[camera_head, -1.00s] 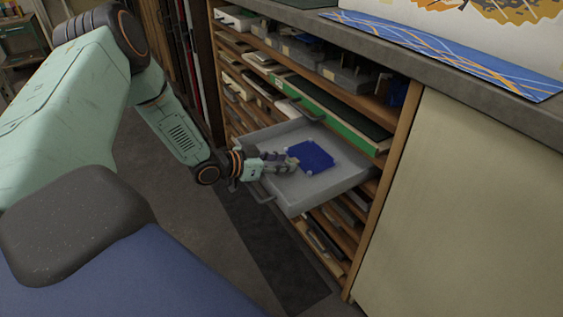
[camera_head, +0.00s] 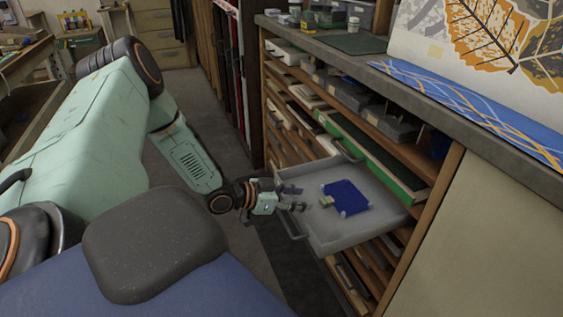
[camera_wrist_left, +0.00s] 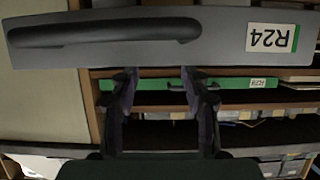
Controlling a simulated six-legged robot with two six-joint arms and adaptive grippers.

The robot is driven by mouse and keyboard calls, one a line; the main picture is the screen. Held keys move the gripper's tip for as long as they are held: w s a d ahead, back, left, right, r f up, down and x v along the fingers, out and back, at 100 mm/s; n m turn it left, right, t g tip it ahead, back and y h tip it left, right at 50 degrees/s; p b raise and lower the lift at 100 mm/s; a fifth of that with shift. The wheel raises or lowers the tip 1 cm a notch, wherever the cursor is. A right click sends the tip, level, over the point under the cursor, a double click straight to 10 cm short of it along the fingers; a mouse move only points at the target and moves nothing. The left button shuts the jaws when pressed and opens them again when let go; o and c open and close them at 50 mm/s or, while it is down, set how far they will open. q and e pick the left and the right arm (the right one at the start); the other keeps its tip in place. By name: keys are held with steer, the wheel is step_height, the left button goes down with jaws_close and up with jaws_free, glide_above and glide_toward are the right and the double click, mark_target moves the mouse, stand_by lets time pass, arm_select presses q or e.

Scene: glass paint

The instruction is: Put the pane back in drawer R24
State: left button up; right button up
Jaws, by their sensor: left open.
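The blue pane (camera_head: 347,197) lies flat inside a grey pulled-out drawer (camera_head: 385,222) in the head view. A small tan piece (camera_head: 326,203) is at the pane's left edge. The drawer's front shows in the left wrist view with an upside-down R24 label (camera_wrist_left: 272,38) and a dark handle (camera_wrist_left: 105,32). My left gripper (camera_head: 302,197) is open and empty at the drawer's front side, apart from the pane. Its two fingers also show spread in the left wrist view (camera_wrist_left: 160,95). My right gripper is not in view.
A green-fronted drawer (camera_head: 372,157) stands partly out just above the grey one; its front also shows in the wrist view (camera_wrist_left: 150,84). The shelf rack holds several other trays. A worktop (camera_head: 335,40) runs above. Floor is free left of the rack.

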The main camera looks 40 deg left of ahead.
arm_select(q)
steer(key=shift+p+v, duration=1.8)
steer(key=shift+v, duration=0.85)
